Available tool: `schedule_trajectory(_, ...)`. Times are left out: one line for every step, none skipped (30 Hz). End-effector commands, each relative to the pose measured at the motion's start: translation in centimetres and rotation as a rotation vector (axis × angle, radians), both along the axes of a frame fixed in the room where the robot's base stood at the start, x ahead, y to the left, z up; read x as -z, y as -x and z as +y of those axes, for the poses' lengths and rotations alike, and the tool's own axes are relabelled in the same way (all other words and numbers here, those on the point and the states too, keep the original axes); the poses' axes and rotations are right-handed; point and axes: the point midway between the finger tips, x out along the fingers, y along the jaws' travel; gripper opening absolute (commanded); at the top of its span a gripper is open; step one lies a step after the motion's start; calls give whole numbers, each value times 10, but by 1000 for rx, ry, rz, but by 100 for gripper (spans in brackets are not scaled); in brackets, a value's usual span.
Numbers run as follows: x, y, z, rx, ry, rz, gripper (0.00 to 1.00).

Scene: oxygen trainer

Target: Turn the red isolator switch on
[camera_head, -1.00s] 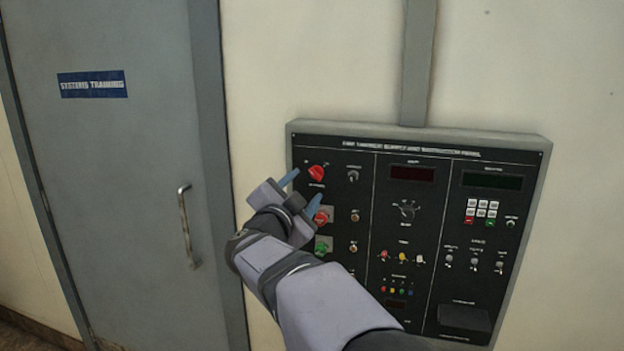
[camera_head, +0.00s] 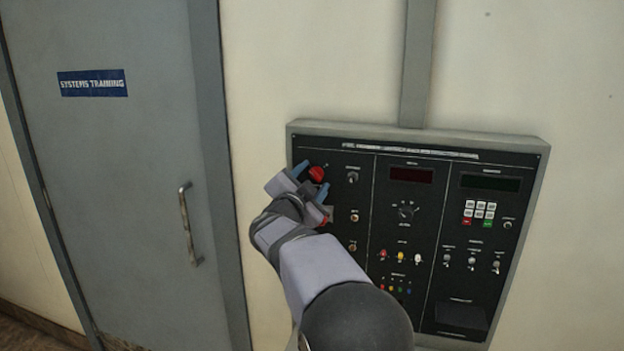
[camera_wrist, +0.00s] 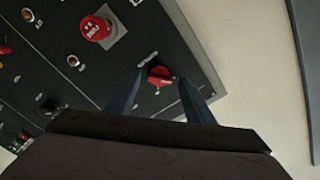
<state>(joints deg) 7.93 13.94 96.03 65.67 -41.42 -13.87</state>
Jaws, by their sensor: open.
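The red isolator switch (camera_head: 316,174) is a red rotary knob at the top left of the black control panel (camera_head: 385,320). In the wrist view the red knob (camera_wrist: 160,75) lies between the two blue fingertips, a little beyond them. My gripper (camera_head: 311,179) is open in front of the panel's upper left, its fingers on either side of the knob's lower part. It also shows in the wrist view (camera_wrist: 160,100), with nothing held. I cannot tell whether the fingers touch the knob.
A red push button (camera_wrist: 96,28) on a square plate sits near the isolator, partly hidden by my gripper in the head view. A black knob (camera_head: 352,177) is to the right. A grey door with a handle (camera_head: 188,225) is at left.

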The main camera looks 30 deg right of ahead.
Motion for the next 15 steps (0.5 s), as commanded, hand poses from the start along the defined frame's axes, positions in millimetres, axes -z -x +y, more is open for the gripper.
schedule_trajectory(0,0,0,0,0,0,48)
schedule_trajectory(0,0,0,0,0,0,41)
schedule_trajectory(0,0,0,0,0,0,32)
schedule_trajectory(0,0,0,0,0,0,25)
schedule_trajectory(0,0,0,0,0,0,17)
schedule_trajectory(0,0,0,0,0,0,8)
schedule_trajectory(0,0,0,0,0,0,7)
schedule_trajectory(0,0,0,0,0,0,7)
schedule_trajectory(0,0,0,0,0,0,7)
schedule_trajectory(0,0,0,0,0,0,7)
schedule_trajectory(0,0,0,0,-1,-1,7)
schedule_trajectory(0,0,0,0,-3,-3,7)
schedule_trajectory(0,0,0,0,-4,-4,7)
schedule_trajectory(0,0,0,0,-7,-7,7)
schedule_trajectory(0,0,0,0,-12,-12,7)
